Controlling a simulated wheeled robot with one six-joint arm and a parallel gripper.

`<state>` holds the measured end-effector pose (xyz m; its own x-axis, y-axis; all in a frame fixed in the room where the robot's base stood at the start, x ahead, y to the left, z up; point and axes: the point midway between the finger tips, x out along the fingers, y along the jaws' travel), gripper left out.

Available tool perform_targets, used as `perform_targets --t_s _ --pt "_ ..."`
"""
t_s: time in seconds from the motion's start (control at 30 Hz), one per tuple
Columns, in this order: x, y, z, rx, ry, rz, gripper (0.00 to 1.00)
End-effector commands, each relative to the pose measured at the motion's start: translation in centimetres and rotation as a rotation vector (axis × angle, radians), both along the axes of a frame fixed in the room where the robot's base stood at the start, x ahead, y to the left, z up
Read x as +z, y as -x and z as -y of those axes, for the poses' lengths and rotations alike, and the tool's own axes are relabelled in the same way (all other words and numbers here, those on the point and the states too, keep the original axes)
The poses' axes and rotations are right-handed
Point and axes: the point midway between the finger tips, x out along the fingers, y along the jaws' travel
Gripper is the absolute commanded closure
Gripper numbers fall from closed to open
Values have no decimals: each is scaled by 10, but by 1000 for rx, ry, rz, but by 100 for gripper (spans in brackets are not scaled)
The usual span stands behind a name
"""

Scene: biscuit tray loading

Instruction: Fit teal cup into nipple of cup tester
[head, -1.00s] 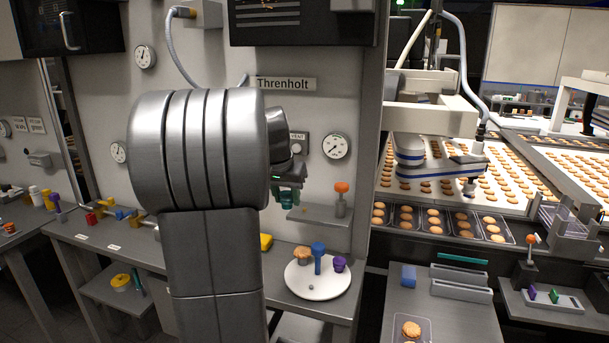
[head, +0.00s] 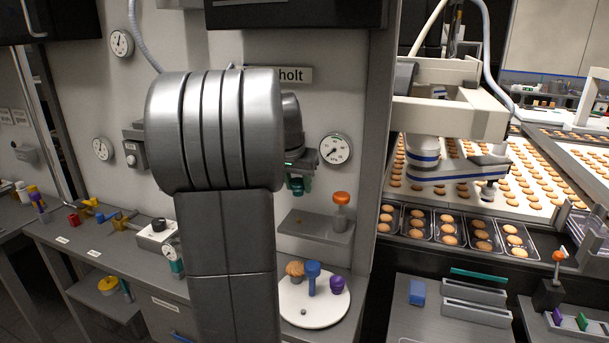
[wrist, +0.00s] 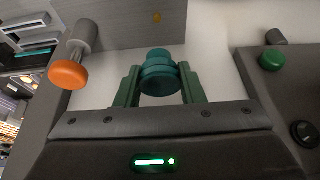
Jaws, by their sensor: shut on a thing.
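The teal cup (head: 296,187) is held in my gripper (head: 297,178), in front of the wall panel and above the grey shelf. In the wrist view the stepped, round teal cup (wrist: 160,72) sits between the two green fingers of my gripper (wrist: 161,88). A white box with a black knob (head: 155,237) stands on the left bench, with a small gauge (head: 171,252) and a teal part beside it, partly behind my arm. I cannot tell for sure whether this is the cup tester, and no nipple is clearly visible.
An orange-topped post (head: 341,205) stands on the grey shelf (head: 306,228), right of my gripper; its orange top shows in the wrist view (wrist: 68,75). Below is a white turntable (head: 315,318) holding brown, blue and purple cups. Biscuit trays (head: 455,250) lie to the right.

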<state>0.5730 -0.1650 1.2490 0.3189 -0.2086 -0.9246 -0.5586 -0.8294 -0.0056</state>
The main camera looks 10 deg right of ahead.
Motion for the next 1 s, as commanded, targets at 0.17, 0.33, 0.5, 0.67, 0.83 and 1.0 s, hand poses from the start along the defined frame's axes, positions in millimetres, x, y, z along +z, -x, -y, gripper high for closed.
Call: perform_targets --t_s 0.17,0.33,0.5,0.67,0.83,1.0 --pt "0 0 0 0 0 0 86" --pt "0 0 0 0 0 0 86" --pt "1 0 0 0 0 0 86" --pt "-4 1 0 0 0 0 86" --pt "-15 1 0 0 0 0 86" --pt "-32 1 0 0 0 0 86"
